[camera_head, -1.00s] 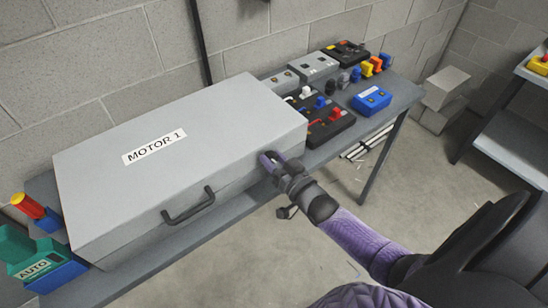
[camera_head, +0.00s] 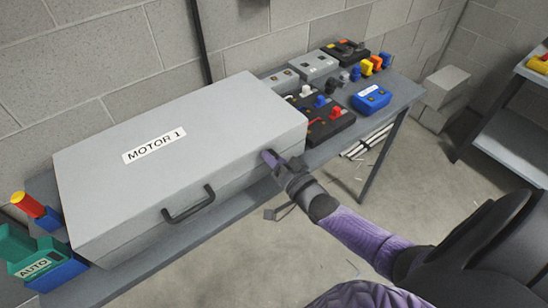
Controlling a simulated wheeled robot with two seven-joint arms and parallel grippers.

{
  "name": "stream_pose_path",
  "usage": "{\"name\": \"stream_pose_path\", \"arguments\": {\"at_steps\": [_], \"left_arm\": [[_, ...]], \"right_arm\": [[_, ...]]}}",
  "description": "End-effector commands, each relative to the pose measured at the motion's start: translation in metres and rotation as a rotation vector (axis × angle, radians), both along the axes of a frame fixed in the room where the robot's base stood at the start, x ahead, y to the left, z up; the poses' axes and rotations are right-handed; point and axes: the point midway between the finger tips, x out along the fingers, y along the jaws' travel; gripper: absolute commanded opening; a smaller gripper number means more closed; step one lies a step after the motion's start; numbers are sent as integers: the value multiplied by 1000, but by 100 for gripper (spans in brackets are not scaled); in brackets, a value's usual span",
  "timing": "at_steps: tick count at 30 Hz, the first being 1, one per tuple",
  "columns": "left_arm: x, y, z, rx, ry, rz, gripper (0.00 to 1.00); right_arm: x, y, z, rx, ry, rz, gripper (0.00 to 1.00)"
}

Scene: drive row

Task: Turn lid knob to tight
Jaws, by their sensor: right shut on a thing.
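The large grey box marked MOTOR 1 (camera_head: 190,140) lies on the bench with its lid closed and a dark handle (camera_head: 189,205) on its front. My right gripper (camera_head: 272,161) is at the right end of the box's front, against the lid edge. It is shut on the lid knob, which its fingers hide almost wholly. The knob's angle and any tight mark cannot be made out. My left gripper is not in view.
A green and blue AUTO box (camera_head: 40,264) and a red-yellow cylinder (camera_head: 28,204) stand left of the box. Switch panels (camera_head: 322,122) and a blue box (camera_head: 371,98) fill the bench (camera_head: 395,104) to the right.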

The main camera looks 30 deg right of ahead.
Motion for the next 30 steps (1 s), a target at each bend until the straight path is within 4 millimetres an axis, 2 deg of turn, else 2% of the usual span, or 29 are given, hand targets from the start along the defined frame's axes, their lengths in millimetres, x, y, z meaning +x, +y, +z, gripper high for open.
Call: {"name": "stream_pose_path", "arguments": {"at_steps": [10,11,15,25,30], "left_arm": [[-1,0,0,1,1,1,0],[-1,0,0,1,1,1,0],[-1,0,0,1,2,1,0],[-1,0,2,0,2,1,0],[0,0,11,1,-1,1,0]], "right_arm": [[0,0,-1,1,1,0,0],[0,0,-1,1,1,0,49],[0,0,0,0,1,0,78],[-4,0,0,0,2,1,78],[-35,-3,1,1,4,0,78]]}}
